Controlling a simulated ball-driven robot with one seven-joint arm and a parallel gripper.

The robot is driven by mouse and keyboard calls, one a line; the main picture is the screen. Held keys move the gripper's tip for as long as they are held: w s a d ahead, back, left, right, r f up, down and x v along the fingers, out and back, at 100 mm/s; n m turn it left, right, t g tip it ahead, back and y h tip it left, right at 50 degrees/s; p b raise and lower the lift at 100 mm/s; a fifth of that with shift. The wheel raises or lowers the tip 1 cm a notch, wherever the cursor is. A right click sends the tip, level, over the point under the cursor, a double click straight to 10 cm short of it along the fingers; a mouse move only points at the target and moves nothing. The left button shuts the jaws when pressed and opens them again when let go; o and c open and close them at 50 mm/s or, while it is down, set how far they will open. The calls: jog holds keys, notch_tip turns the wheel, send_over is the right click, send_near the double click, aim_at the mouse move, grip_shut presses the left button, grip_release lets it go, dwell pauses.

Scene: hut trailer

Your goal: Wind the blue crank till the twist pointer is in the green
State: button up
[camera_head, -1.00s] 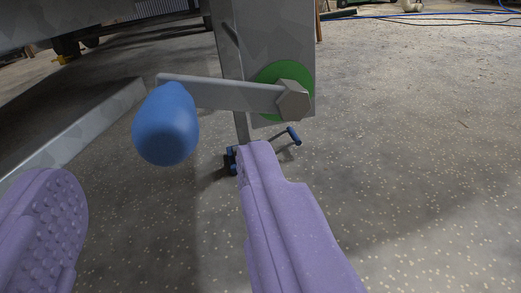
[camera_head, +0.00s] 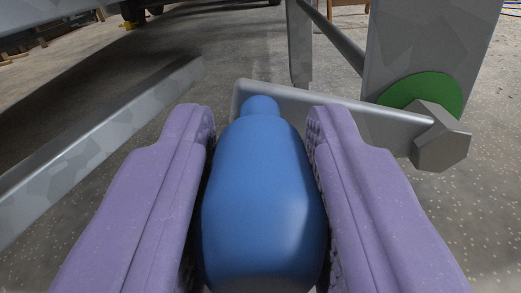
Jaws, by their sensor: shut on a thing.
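The blue crank handle (camera_head: 262,205) fills the middle of the view, between the two purple fingers of my gripper (camera_head: 262,170). My gripper is shut on it, one finger on each side. The handle joins the left end of a grey crank arm (camera_head: 345,112). The arm runs right and slightly down to a grey hex hub (camera_head: 442,138). A green disc (camera_head: 425,92) shows behind the hub, on a grey plate. I cannot make out a pointer in this view.
The grey upright plate (camera_head: 430,40) stands behind the hub at the right. A long grey beam (camera_head: 95,135) lies at the left.

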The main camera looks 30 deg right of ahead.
grip_shut()
jog(key=shift+r, duration=0.1)
jog(key=m, duration=0.1)
jog(key=r+m+p, duration=0.1)
jog(key=d+r+m+p, duration=0.1)
jog(key=shift+s+d+r+m, duration=0.1)
jog(key=shift+s+r+m, duration=0.1)
jog(key=shift+s+m, duration=0.15)
jog(key=s+d+r+m, duration=0.2)
jog(key=s+d+m, duration=0.3)
jog(key=d+m, duration=0.3)
jog(key=shift+r+b, duration=0.3)
jog(key=shift+b, duration=0.15)
jog(key=shift+s, duration=0.1)
